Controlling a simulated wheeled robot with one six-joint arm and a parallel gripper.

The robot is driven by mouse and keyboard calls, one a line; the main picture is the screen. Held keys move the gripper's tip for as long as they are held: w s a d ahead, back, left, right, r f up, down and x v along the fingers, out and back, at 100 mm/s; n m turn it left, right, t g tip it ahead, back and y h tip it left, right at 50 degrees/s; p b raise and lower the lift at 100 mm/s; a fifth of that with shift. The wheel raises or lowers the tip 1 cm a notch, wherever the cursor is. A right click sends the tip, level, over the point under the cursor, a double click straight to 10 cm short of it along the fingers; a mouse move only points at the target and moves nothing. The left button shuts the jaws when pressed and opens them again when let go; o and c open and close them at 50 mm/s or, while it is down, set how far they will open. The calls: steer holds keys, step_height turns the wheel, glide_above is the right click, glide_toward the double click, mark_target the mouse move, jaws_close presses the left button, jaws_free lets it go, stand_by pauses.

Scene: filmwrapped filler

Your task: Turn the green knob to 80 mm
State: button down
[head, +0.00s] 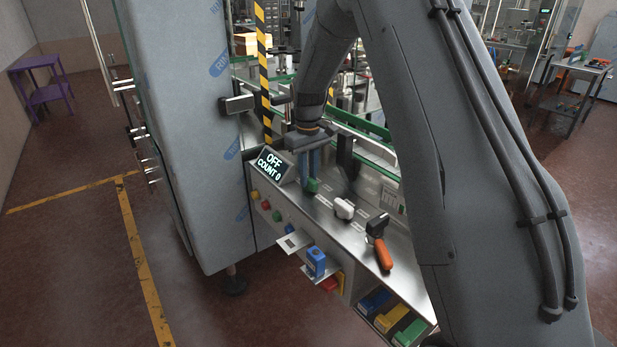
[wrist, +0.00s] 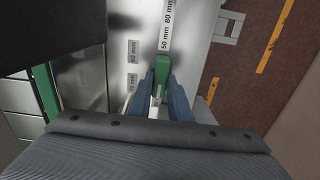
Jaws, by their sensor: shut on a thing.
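The green knob (wrist: 161,68) is between the two blue fingers of my gripper (wrist: 160,92) in the wrist view. The fingers are shut on its sides. Its visible end points up the picture at the label 50 mm (wrist: 165,38). The label 80 mm (wrist: 169,12) is beyond that, in the same line.
A display (head: 270,168) reads OFF, COUNT 0, left of the gripper. A white knob (head: 343,208) and a black switch with an orange handle (head: 380,243) are to the right on the panel. A grey cabinet (head: 195,130) stands close on the left. Green rails run behind.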

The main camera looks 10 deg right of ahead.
stand_by(0.3)
steer(key=c, duration=1.6)
jaws_free()
steer(key=shift+c, duration=0.2)
steer(key=shift+r+b, duration=1.3)
steer(key=shift+r, duration=2.65)
